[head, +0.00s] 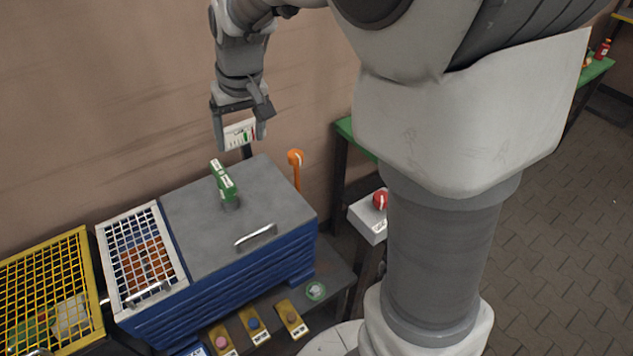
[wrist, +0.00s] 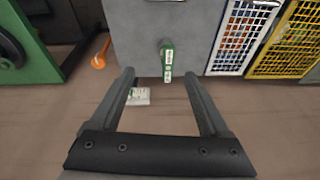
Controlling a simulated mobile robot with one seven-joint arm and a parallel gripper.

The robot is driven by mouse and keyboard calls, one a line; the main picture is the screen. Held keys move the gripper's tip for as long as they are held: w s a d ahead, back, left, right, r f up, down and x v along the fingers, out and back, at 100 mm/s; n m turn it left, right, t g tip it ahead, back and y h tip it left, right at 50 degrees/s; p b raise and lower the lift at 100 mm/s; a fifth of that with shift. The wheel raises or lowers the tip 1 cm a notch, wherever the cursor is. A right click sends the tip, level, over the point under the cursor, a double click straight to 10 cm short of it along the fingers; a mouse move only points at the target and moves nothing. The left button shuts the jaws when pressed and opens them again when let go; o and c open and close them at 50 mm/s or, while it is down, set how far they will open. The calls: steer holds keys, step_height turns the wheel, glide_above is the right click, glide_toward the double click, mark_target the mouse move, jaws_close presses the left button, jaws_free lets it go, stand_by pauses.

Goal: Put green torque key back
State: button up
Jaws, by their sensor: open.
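The green torque key (head: 223,181), with white labels on its handle, stands on a short grey round base on the grey lid (head: 190,205) of a blue cabinet. In the wrist view the key (wrist: 167,60) shows ahead of the fingertips, a little right of the middle. My gripper (head: 240,141) is open and empty, above and beyond the key near the wall. In the wrist view its two fingers (wrist: 158,75) are spread wide, apart from the key. I cannot tell whether the key is seated in its base.
A white card with green and red marks (head: 240,133) stands on a dark post behind the cabinet. An orange lever (head: 296,160) rises beside it. A white mesh cover (head: 142,258) and a yellow mesh cover (head: 50,292) lie left. A red button box (head: 370,215) stands right.

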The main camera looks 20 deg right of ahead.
steer(key=s+d+r+t, duration=0.1)
steer(key=s+d+r, duration=0.1)
steer(key=s, duration=0.9)
steer(key=s+d+r+m+t+h, duration=0.1)
steer(key=s+d, duration=0.3)
steer(key=s, duration=0.7)
steer(key=shift+r+t, duration=0.4)
steer(key=shift+r, duration=0.5)
steer(key=shift+d, duration=0.15)
stand_by(0.4)
